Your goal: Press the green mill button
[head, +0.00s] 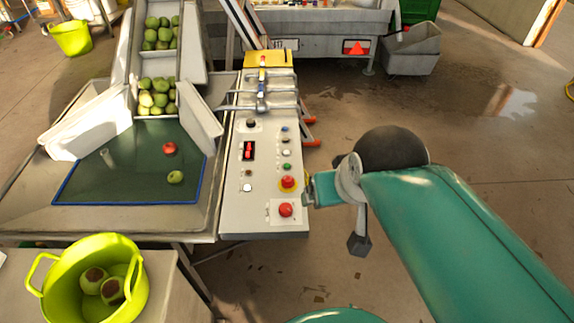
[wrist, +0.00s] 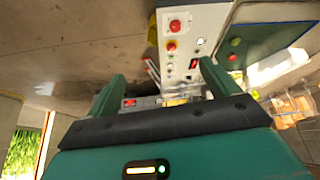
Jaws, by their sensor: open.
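The green button (head: 287,167) is a small round button in the right column of the grey control panel (head: 263,210) in the head view. It lies just above the red emergency button on a yellow base (head: 288,183). My gripper (head: 309,190) is at the panel's right edge, slightly below and right of the green button, apart from it as far as I can tell. In the wrist view my gripper (wrist: 163,85) is open and empty, its two teal fingers spread, with the tilted panel (wrist: 196,18) beyond them. The green button is too small there to make out surely.
Another red button (head: 286,210) sits low on the panel; white, blue and black controls sit higher. Metal levers (head: 262,92) stand at its far end. A sorting tray (head: 130,190) with fruit is left, a lime bucket (head: 70,300) front left. Floor right of the panel is open.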

